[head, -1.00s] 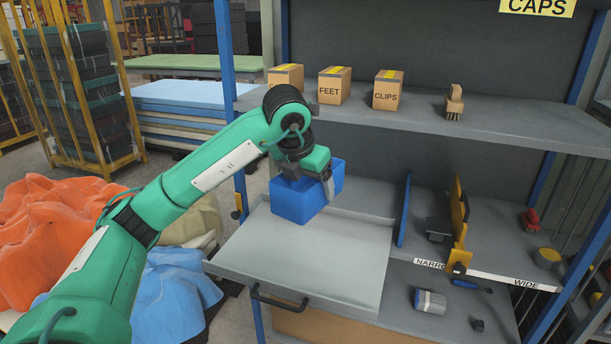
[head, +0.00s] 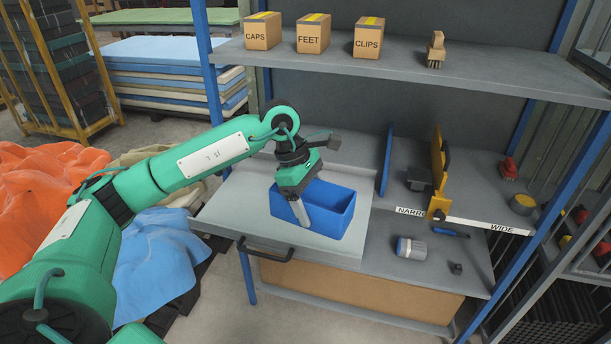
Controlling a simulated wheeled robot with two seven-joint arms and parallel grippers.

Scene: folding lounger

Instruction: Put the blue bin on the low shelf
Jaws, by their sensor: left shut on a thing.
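The blue bin (head: 336,211) is an open-topped box, roughly upright, over the pulled-out grey board with a black handle (head: 240,212). I cannot tell whether its base touches the board. My left gripper (head: 301,214) points down and is shut on the bin's near left wall, one finger showing outside it. My right gripper is out of view.
A blue divider (head: 386,160) and a yellow upright (head: 438,175) stand right of the bin. Labelled cartons (head: 313,34) and a brush (head: 436,50) stand on the upper shelf. Orange cloth (head: 45,200) is at left.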

